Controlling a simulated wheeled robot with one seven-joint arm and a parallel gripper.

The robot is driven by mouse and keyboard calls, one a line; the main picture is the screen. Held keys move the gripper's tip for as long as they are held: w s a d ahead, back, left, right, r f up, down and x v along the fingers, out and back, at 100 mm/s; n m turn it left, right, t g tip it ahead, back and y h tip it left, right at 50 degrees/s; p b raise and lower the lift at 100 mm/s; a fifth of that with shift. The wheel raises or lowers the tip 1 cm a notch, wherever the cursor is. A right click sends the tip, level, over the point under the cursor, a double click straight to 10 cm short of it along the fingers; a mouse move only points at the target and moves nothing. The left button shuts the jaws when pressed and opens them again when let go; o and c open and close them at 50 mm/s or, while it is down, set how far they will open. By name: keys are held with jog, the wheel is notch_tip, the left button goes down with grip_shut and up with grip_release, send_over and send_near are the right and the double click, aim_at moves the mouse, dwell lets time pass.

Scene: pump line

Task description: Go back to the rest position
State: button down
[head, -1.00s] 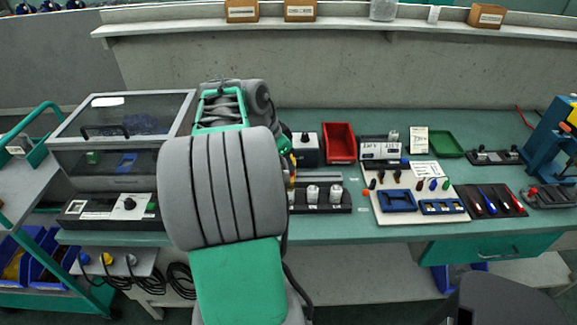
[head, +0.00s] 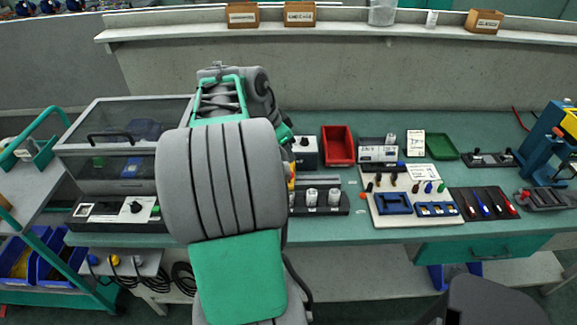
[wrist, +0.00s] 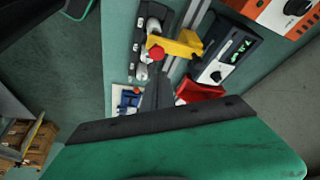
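My arm fills the middle of the head view and hides part of the bench behind it. My gripper's fingers are behind the arm there. In the wrist view, a broad green panel with a dark edge fills the bottom. A dark narrow shape rises from it toward a yellow piece (wrist: 182,44) and a red knob (wrist: 157,53). I cannot tell whether these belong to my gripper, are held by it, or lie beyond it. A bit of yellow also shows beside the arm in the head view (head: 291,172).
The green bench (head: 375,258) carries a clear-lidded enclosure (head: 120,115), a red tray (head: 338,146), a rack with white cylinders (head: 320,203), a tool board (head: 375,218) and a blue press (head: 542,145). A green cart (head: 38,150) stands left; a dark chair (head: 490,303) stands front right.

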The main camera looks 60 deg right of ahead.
jog(key=shift+r+p, duration=0.3)
jog(key=shift+r, duration=0.4)
jog(key=shift+f, duration=0.1)
